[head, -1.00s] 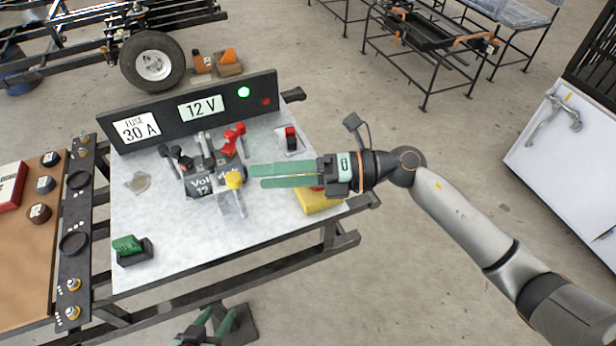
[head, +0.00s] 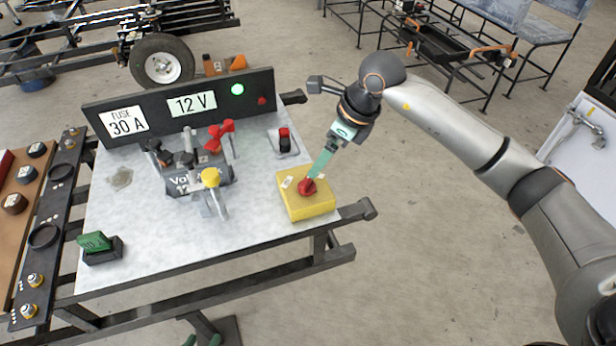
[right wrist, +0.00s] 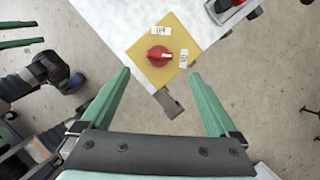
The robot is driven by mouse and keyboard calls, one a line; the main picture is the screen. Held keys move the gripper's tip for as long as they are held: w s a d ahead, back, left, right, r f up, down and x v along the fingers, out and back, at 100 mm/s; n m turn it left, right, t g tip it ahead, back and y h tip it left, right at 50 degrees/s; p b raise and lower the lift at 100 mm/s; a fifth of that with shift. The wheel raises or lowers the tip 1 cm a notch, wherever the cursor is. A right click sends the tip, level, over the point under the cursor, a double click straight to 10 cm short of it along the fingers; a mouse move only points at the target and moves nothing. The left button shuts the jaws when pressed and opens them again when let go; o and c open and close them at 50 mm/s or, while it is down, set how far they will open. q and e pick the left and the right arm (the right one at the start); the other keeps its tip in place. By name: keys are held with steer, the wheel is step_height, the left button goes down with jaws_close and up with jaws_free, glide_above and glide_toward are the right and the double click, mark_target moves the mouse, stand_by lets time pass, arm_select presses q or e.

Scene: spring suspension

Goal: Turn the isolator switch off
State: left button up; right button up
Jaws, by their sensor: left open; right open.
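The isolator switch is a yellow box (head: 318,207) with a red rotary knob (head: 307,187), on the table's right front corner. In the right wrist view the yellow plate (right wrist: 148,66) and red knob (right wrist: 158,57) show from above. The knob's white mark points right there; two small labels beside it are unreadable. My right gripper (head: 313,174) points down over the knob, its fingers overlapping in the head view. In the right wrist view it (right wrist: 160,74) is open and empty, with the knob ahead of its tips. My left gripper (head: 203,341) barely shows; its open fingers (right wrist: 18,33) appear in the wrist view.
A 12 V panel (head: 185,123) stands behind, with a lit green lamp (head: 237,89). A rocker switch (head: 284,139) sits behind the box. A green block (head: 95,242) lies at front left.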

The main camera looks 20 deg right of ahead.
mark_target(307, 180)
steer(key=b+x, duration=0.1)
steer(key=x, duration=0.8)
steer(key=shift+f, duration=0.15)
steer(key=shift+c, duration=0.3)
steer(key=c, duration=1.3)
